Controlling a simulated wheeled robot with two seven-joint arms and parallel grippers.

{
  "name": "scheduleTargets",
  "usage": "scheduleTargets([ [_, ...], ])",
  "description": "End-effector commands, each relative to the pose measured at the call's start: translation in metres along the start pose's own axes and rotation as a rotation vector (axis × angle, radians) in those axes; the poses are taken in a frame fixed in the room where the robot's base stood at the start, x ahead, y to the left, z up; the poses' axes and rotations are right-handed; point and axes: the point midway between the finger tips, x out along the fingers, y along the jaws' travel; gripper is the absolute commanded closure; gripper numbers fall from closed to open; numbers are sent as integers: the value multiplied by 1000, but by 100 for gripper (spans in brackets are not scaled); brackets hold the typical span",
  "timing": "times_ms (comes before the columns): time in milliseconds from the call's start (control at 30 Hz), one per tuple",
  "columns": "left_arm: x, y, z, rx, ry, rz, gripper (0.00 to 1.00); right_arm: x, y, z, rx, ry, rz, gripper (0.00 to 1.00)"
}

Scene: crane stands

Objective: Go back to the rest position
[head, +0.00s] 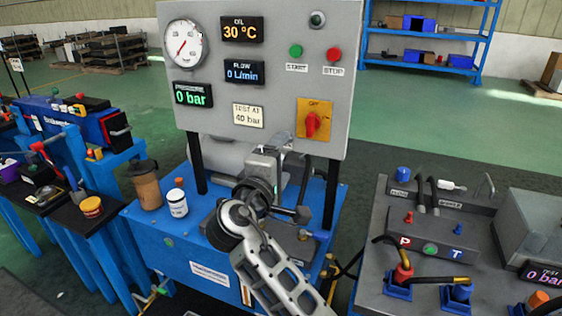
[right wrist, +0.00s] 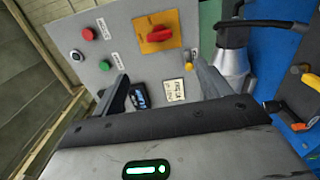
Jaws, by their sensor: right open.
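My right arm comes in from the bottom of the head view. My right gripper (head: 277,148) is in front of the lower part of the grey control panel (head: 222,140), above the blue bench (head: 180,245). Its fingertips are small and partly hidden there by its own body. In the right wrist view the two dark fingers of my right gripper (right wrist: 162,82) stand apart with nothing between them. The panel with its red rotary switch (right wrist: 159,34) lies beyond the fingers. My left gripper shows in neither view.
A grey hose station (head: 372,270) is at the right. A cluttered blue workbench (head: 70,130) is at the left. Green floor (head: 440,120) lies open behind.

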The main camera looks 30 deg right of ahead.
Motion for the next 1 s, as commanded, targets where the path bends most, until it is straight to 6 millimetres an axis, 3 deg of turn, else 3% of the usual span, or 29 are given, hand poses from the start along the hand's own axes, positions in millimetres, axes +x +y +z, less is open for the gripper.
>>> scheduleTargets([
  [267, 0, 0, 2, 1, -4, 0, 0, 0, -4, 0, 0, 8, -7, 24],
  [367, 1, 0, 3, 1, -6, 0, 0, -2, -30, -2, 12, 61, -57, 24],
  [467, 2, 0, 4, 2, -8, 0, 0, -14, -82, -3, 59, 174, -176, 24],
  [600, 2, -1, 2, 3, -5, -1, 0, -56, -178, 6, 219, 359, -445, 24],
  [733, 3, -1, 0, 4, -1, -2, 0, -118, -249, 31, 453, 460, -739, 24],
  [833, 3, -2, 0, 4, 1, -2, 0, -167, -282, 57, 664, 470, -953, 24],
  [900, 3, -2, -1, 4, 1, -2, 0, -194, -293, 74, 802, 450, -1071, 24],
  [1000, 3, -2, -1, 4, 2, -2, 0, -219, -299, 91, 949, 412, -1178, 24],
])
